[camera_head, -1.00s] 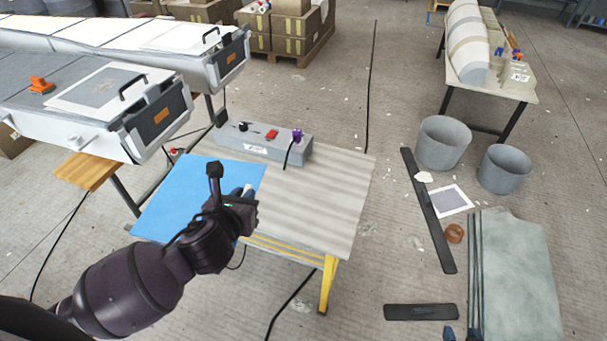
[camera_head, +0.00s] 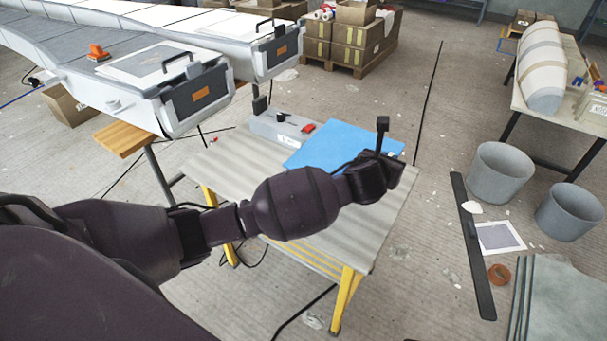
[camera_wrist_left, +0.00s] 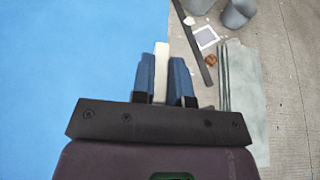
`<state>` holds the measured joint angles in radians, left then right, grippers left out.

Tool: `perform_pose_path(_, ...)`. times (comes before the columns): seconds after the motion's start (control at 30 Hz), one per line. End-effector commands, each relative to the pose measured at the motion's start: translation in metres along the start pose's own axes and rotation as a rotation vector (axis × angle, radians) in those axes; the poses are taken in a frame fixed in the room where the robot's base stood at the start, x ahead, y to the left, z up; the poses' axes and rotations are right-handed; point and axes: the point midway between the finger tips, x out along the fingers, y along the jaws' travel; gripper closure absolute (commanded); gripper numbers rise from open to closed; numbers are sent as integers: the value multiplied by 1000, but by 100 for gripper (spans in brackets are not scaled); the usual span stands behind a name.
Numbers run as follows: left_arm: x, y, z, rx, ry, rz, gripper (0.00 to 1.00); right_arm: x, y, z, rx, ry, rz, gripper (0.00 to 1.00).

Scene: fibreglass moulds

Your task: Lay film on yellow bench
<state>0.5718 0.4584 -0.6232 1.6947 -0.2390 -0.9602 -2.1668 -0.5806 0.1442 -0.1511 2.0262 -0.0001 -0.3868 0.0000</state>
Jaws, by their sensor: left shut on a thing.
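The yellow bench (camera_head: 235,165) has yellow legs and a pale grey ribbed top. The film, a flat blue rectangle (camera_head: 340,140), is over the back right of the bench and hides part of the grey switch box. I cannot tell how far above the top it is. It also fills the left of the left wrist view (camera_wrist_left: 60,80). My left gripper (camera_wrist_left: 161,75) is shut on a narrow white piece at the film's right edge. In the head view my left wrist (camera_head: 375,180) hides the fingertips. My right gripper is not in view.
The grey switch box (camera_head: 275,127) stands at the bench's back edge. White-grey moulds with handles (camera_head: 195,92) stand behind left. Two grey buckets (camera_head: 500,172), a dark strip (camera_head: 472,245) and grey-green sheets (camera_head: 560,300) are on the floor at right.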

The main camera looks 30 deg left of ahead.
Motion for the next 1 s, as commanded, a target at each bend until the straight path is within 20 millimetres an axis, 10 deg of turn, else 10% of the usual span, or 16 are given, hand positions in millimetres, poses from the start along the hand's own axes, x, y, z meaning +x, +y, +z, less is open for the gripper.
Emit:
perform_pose_path(0.27, 10, -2, -10, 0, 5, -1, 100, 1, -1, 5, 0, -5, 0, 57)
perform_pose_path(1.0, 59, -3, -132, 0, 5, -1, 100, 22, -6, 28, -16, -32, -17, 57)
